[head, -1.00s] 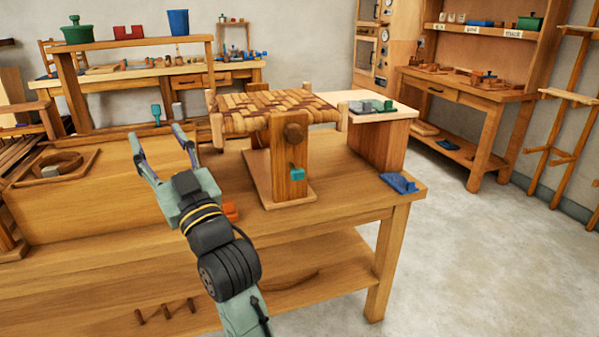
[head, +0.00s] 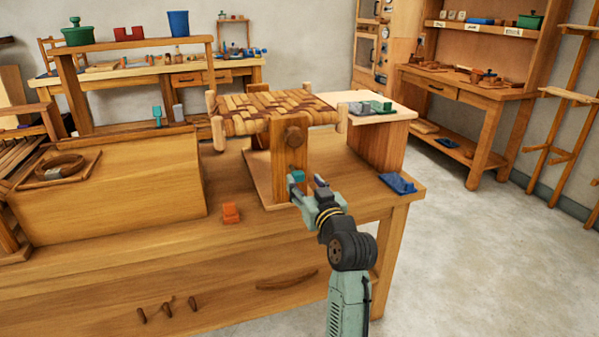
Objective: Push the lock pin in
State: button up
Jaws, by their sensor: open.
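The lock pin appears to be the small teal piece (head: 298,176) on the front face of the wooden post (head: 289,152). My gripper (head: 308,181) is open in front of it, its fingers spread toward the post near the teal piece. I cannot tell whether a finger touches it. A round wooden knob (head: 294,135) sits higher on the same post. The post carries a woven bark seat (head: 265,105), which lies flat on top. The lower part of the post is partly hidden by my gripper.
An orange block (head: 231,213) lies on the workbench (head: 245,250) left of the post. A large wooden box (head: 120,195) stands to the left.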

aim_at(299, 175)
jog(key=x, duration=0.4)
jog(key=shift+w+a+p, duration=0.15)
jog(key=shift+w+p, duration=0.25)
grip_shut()
dwell(0.5)
